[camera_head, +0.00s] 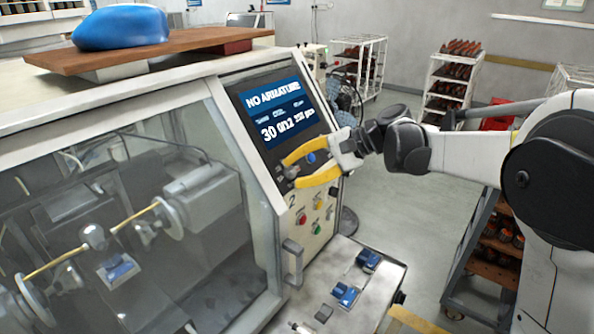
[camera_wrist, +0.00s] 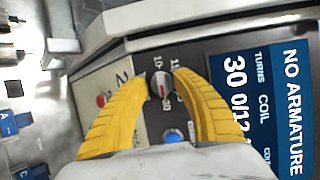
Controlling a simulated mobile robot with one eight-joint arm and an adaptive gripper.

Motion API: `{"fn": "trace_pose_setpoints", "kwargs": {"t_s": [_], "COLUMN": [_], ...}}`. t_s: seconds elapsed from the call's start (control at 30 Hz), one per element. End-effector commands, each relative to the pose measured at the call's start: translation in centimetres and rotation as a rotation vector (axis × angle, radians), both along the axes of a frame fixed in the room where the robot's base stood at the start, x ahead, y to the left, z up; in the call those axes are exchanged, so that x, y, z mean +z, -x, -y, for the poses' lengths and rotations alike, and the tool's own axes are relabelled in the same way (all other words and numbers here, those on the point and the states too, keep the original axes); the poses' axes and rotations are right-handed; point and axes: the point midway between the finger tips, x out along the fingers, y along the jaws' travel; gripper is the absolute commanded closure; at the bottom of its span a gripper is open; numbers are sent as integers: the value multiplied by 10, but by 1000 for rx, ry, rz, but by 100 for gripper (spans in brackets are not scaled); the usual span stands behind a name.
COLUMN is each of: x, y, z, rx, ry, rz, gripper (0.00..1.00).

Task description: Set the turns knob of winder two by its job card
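The winder (camera_head: 215,75) stands at left, with the number 2 on its panel. Its screen (camera_head: 275,110) reads NO ARMATURE, 30 and 0/12; the wrist view's screen (camera_wrist: 265,100) labels the 30 as TURNS. A round dark knob (camera_wrist: 160,86) with a pale face and a red mark sits beside the screen, with small scale numbers, 10 among them. My gripper (camera_wrist: 161,77) has its yellow fingertips on either side of this knob; the gripper also shows at the panel in the head view (camera_head: 291,173). I cannot tell whether the fingers touch the knob. No job card is legible.
A blue button (camera_wrist: 173,137) lies close to the fingers. Red (camera_head: 301,217), yellow and green buttons sit lower on the panel. A glass guard (camera_head: 215,150) with a handle (camera_head: 292,262) covers the winding area. A shelf (camera_head: 385,300) with blue parts juts out below.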

Motion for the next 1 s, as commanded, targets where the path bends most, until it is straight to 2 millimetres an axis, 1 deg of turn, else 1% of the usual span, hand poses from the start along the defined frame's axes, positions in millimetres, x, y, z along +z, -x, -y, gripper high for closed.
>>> {"fn": "trace_pose_setpoints", "kwargs": {"t_s": [0.23, 0.33, 0.47, 0.6, 0.8, 0.9, 1.0], "x": [2, 5, 17, 34, 54, 60, 64], "y": [-1, 0, 3, 8, 15, 17, 18], "z": [1, 6, 24, 52, 84, 93, 98], "rx": [-2, -4, -5, -6, -4, -3, -1], "ry": [-2, -3, -3, -2, -2, -1, -1], "rz": [2, 2, 2, 2, 1, 1, 1], "gripper": [68, 68, 68, 68, 68, 68, 68]}}
